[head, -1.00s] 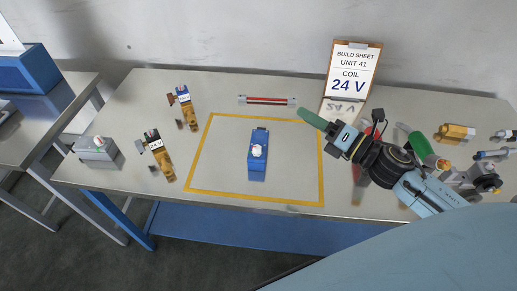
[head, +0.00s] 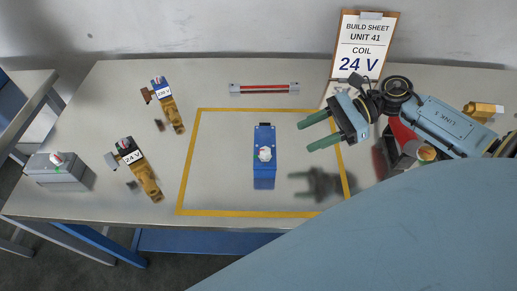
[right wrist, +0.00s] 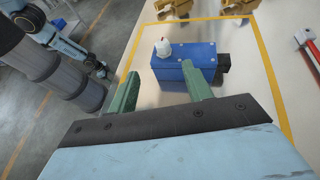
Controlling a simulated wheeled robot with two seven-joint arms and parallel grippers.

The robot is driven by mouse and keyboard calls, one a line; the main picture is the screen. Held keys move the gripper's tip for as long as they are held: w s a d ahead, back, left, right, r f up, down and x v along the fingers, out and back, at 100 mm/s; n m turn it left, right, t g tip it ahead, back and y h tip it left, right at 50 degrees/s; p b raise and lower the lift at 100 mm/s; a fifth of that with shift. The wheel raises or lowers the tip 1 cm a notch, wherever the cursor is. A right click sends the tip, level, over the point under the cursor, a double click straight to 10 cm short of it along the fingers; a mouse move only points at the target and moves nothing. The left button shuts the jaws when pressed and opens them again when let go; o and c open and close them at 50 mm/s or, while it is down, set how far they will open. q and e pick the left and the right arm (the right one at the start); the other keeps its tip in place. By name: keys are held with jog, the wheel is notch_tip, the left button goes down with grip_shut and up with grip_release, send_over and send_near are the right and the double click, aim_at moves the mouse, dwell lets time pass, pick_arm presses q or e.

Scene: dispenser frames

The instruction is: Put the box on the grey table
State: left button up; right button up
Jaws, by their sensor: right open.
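A blue box (head: 265,170) with a white knob on top stands inside the yellow taped outline on the light grey table (head: 225,195). My right gripper (head: 306,135) is open and empty, up and to the right of the box in the head view, with its shadow on the table. In the right wrist view the box (right wrist: 198,58) shows just beyond the two green fingers (right wrist: 158,72); the box is not held. My left gripper is not in view.
A grey box (head: 58,176) and two brass parts with voltage tags (head: 168,108) (head: 143,175) stand at left. A red bar (head: 264,89) lies behind the outline. A build sheet (head: 366,45) stands at the back. Another table (head: 25,100) shows at far left.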

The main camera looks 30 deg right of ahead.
aim_at(268, 149)
jog(key=x, duration=0.8)
jog(key=shift+a+r+p, duration=0.1)
jog(key=shift+a+p, duration=0.05)
jog(key=shift+p, duration=0.15)
jog(key=shift+a, duration=0.3)
jog(key=x, duration=0.3)
jog(key=shift+w+a+r+p, duration=0.1)
jog(key=shift+w+a+p, duration=0.2)
jog(key=shift+w+p, duration=0.15)
jog(key=shift+w+a+f, duration=0.1)
jog(key=shift+a+f, duration=0.1)
jog(key=shift+a, duration=0.15)
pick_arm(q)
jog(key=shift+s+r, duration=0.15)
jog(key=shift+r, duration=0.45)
pick_arm(e)
grip_shut()
